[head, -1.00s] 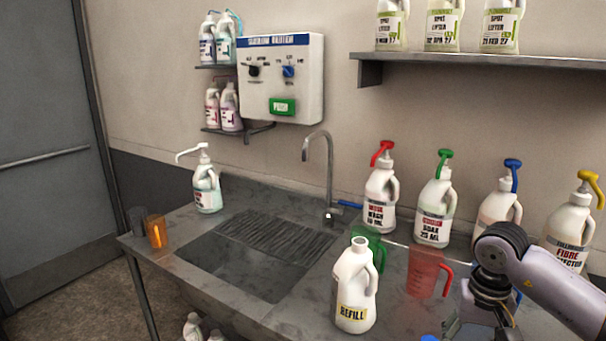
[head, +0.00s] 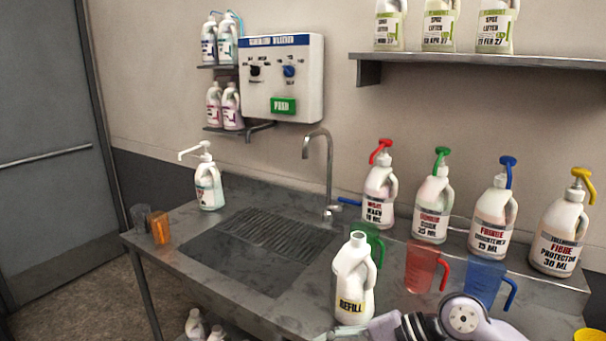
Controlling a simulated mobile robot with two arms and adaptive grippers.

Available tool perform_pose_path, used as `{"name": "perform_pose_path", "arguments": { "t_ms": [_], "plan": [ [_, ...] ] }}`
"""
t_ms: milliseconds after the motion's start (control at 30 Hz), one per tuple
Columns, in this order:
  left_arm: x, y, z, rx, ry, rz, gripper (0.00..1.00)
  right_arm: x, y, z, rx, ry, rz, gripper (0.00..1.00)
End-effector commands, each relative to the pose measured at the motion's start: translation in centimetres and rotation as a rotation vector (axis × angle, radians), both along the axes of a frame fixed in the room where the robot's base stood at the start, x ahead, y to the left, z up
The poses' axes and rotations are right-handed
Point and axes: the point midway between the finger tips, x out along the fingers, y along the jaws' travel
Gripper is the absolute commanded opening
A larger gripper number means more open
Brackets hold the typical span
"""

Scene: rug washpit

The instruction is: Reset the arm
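My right arm crosses the bottom edge of the head view, right of centre, in front of the counter. Its pale links and a dark joint show below the red and blue jugs. The fingers of my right gripper are not visible, so I cannot see whether it holds anything. My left arm and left gripper are out of view. The white REFILL bottle (head: 353,275) stands upright and open-topped on the counter, just behind the arm's left end.
The metal counter (head: 290,305) has a sink (head: 250,255) and tap (head: 329,175). Green (head: 373,241), red (head: 422,266) and blue (head: 484,281) jugs stand before several pump bottles (head: 494,218). Small cups, an orange one (head: 160,228) among them, stand left; a yellow container (head: 589,335) is lower right.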

Motion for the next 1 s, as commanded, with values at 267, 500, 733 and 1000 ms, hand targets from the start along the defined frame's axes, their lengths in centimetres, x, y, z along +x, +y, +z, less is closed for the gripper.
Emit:
{"name": "perform_pose_path", "arguments": {
  "t_ms": [267,500,733,1000],
  "plan": [
    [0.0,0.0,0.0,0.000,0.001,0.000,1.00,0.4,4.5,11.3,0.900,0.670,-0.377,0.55],
    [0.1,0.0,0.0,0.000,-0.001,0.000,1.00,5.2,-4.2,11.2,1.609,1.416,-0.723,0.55],
    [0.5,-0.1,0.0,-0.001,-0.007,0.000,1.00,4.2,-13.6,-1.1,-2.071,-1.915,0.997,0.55],
    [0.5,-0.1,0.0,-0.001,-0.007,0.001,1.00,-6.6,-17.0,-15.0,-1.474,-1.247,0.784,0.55]
  ]
}}
